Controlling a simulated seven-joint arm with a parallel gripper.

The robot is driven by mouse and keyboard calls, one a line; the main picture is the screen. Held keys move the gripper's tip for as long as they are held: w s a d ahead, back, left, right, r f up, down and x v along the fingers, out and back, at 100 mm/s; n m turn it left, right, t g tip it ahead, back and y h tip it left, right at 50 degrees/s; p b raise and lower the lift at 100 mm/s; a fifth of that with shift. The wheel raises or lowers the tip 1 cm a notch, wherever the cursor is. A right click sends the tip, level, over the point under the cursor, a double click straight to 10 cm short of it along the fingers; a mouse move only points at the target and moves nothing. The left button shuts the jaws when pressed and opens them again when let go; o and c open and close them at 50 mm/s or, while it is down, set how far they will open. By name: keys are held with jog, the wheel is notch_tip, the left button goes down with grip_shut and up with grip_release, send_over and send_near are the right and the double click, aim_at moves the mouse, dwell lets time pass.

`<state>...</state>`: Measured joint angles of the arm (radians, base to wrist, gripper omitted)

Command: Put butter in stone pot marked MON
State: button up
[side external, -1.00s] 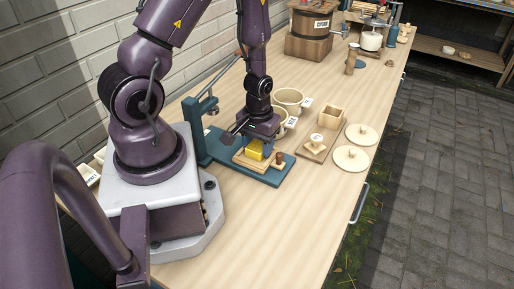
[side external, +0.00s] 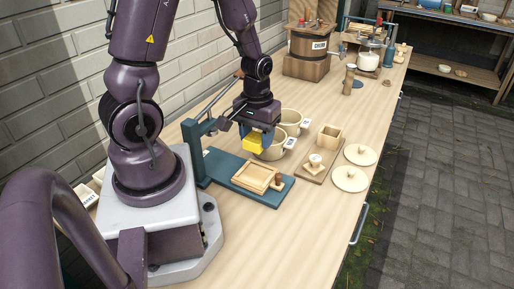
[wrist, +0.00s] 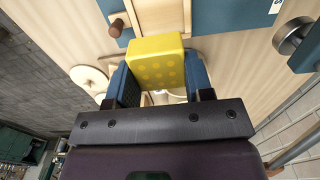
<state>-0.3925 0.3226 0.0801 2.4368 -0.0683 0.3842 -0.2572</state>
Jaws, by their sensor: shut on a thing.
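My gripper (side external: 255,130) is shut on the yellow butter block (side external: 253,145) and holds it in the air beside the near stone pot (side external: 270,152). In the wrist view the butter (wrist: 157,62), with a dotted pattern on its face, sits between my blue fingers (wrist: 160,75). Two cream stone pots stand close together; the far one (side external: 291,117) is just behind the near one. Each has a small tag on its right side, the near tag (side external: 290,143) and the far tag (side external: 305,122). The writing is too small to read. The butter partly covers the near pot.
A wooden tray (side external: 236,179) lies empty on the teal press base (side external: 262,198). A board (side external: 313,173) with a stamp (side external: 315,161) and a square wooden box (side external: 330,134) stands right of the pots. Two round lids (side external: 361,154) (side external: 350,180) lie farther right. The front table is clear.

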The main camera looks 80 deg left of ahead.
jog(key=shift+s+a, duration=0.2)
jog(key=shift+a, duration=0.1)
jog(key=w+a+f+n, duration=0.1)
jog(key=w+a, duration=0.7)
jog(key=a, duration=0.3)
jog(key=shift+s+a+f, duration=0.1)
jog(key=shift+f, duration=1.1)
jog(key=shift+s+a+f, duration=0.1)
jog(key=shift+f, duration=1.1)
jog(key=shift+f, duration=1.75)
jog(key=shift+r, duration=0.1)
jog(key=o, duration=0.9)
jog(key=c, duration=0.3)
notch_tip(320, 180, up, 10)
